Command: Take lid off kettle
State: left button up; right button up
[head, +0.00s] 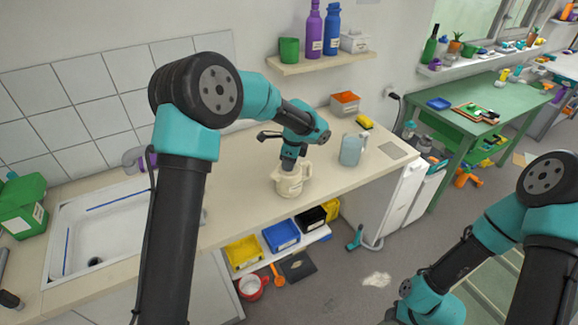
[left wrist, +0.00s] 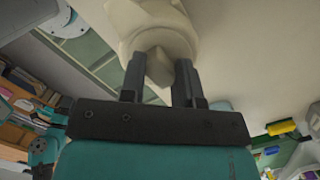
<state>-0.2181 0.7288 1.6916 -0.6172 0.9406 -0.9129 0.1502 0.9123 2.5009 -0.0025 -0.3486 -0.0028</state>
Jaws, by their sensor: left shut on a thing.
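The cream kettle (head: 290,187) stands upright on the counter, with its handle to the right. My left gripper (head: 288,166) points down at its top. In the left wrist view, the two dark fingers (left wrist: 159,70) are shut on a cream pointed part, which looks like the knob of the kettle lid (left wrist: 159,66). The kettle's cream body (left wrist: 155,16) shows behind it. The gripper hides most of the lid in the head view, and I cannot tell whether there is a gap under it. My right arm is at the lower right; its gripper is out of view.
A blue-grey jug (head: 351,150) stands right of the kettle. The white sink (head: 70,215) is at the left. The counter's front edge is close to the kettle.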

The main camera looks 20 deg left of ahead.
pick_arm(q)
jog(key=shift+r, duration=0.15)
jog(key=shift+r, duration=1.4)
jog(key=shift+s+r, duration=0.15)
jog(key=shift+r, duration=0.15)
jog(key=s+d, duration=0.1)
jog(key=s, duration=0.4)
jog(key=s+d+r, duration=0.1)
jog(key=s+d, duration=0.1)
jog(key=s, duration=0.3)
jog(key=s+d, duration=0.1)
jog(key=s, duration=0.4)
jog(key=shift+s+d+r, duration=0.1)
jog(key=shift+d+r, duration=0.05)
jog(key=shift+d, duration=0.05)
